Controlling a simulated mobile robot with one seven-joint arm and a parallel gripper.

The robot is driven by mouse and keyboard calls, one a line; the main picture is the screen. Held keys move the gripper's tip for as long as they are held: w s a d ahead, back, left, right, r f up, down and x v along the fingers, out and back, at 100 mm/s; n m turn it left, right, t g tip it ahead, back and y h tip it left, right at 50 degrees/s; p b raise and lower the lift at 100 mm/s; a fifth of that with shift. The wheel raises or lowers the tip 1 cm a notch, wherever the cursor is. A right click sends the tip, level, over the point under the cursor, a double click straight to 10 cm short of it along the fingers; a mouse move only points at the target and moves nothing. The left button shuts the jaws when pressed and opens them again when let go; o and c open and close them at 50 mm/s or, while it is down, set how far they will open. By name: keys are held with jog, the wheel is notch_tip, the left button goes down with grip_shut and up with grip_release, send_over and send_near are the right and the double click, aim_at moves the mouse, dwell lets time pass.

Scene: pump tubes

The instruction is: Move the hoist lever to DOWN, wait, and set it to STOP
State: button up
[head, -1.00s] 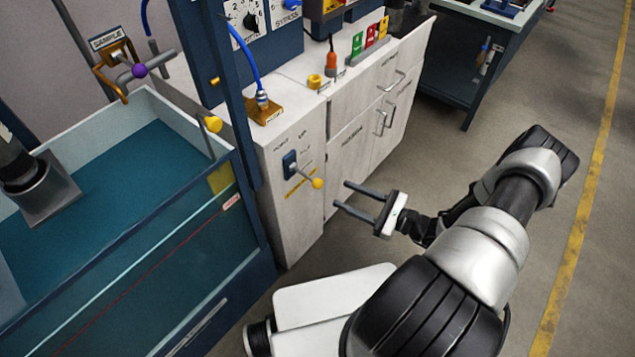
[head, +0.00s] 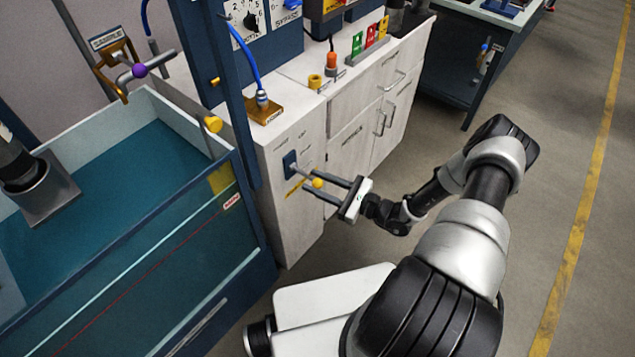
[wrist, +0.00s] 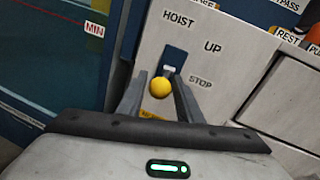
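The hoist lever is a short rod with a yellow ball knob (head: 318,183) on a dark blue plate (head: 291,163) on the white cabinet's side panel. In the wrist view the knob (wrist: 160,88) sits between my two fingers, with the labels HOIST, UP and STOP (wrist: 201,82) on the panel. The DOWN label is not readable; my gripper hides the lower panel. My gripper (head: 312,188) is open, its fingers on either side of the knob, with gaps visible in the wrist view. The lever sticks out toward my gripper.
A water tank (head: 228,200) with a clear front wall stands left of the lever. The white cabinet (head: 345,146) has doors and handles to the right. A blue post (head: 236,110) rises beside the panel. Open floor (head: 440,160) lies to the right.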

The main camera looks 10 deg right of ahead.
grip_shut()
jog(key=shift+f, duration=0.15)
